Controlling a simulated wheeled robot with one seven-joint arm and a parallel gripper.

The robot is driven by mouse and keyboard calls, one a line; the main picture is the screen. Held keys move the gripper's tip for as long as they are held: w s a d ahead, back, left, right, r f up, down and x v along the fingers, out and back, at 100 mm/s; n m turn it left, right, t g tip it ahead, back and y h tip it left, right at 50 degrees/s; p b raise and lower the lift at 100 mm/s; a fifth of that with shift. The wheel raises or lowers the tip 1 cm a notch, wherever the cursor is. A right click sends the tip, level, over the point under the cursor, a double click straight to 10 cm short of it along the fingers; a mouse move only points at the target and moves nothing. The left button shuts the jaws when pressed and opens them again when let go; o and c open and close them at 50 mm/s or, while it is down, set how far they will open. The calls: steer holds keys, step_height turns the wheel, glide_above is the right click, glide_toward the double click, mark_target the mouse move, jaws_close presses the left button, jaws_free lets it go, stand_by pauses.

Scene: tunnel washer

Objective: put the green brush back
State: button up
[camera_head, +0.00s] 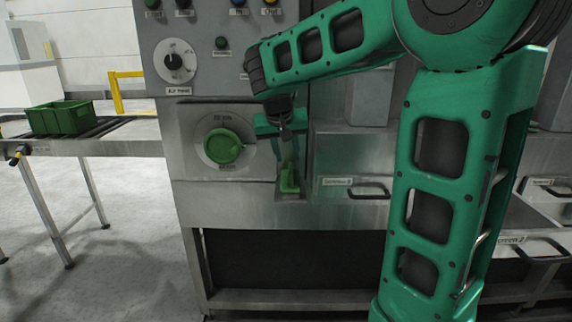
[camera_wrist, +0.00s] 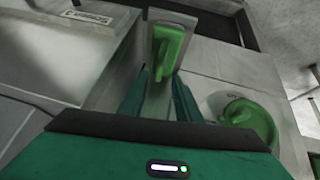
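The green brush (camera_head: 289,180) is at a small grey holder (camera_head: 291,197) on the front of the washer, right of the green round knob. In the wrist view the brush (camera_wrist: 168,48) shows straight ahead, just beyond my fingertips. My gripper (camera_head: 287,150) is above the brush, pointing down at it. In the wrist view my gripper (camera_wrist: 161,75) has its two fingers apart, with nothing clearly held between them. I cannot tell whether a finger touches the brush. How the brush sits in the holder is partly unclear.
The green round knob (camera_head: 222,147) stands out from the panel left of the holder. A drawer handle (camera_head: 369,190) is to the right. Above are the dial (camera_head: 174,62) and several buttons. A green crate (camera_head: 62,118) stands on a side table at the left.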

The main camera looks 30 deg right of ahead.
steer(key=v, duration=0.5)
steer(key=s+d+f+g+y, duration=0.15)
steer(key=s+f, duration=0.25)
steer(key=s, duration=0.4)
steer(key=s+d+f+g, duration=0.1)
steer(key=s+d+f, duration=0.1)
steer(key=s+f, duration=0.35)
steer(key=s+a+f+g+y, duration=0.1)
steer(key=s+a+f, duration=0.1)
steer(key=s, duration=0.7)
steer(key=s+a+f+g+y, duration=0.1)
steer(key=s+a+f+y, duration=0.1)
steer(key=s+f, duration=0.3)
steer(key=s, duration=0.4)
steer(key=shift+s+a, duration=0.1)
steer(key=shift+s, duration=0.05)
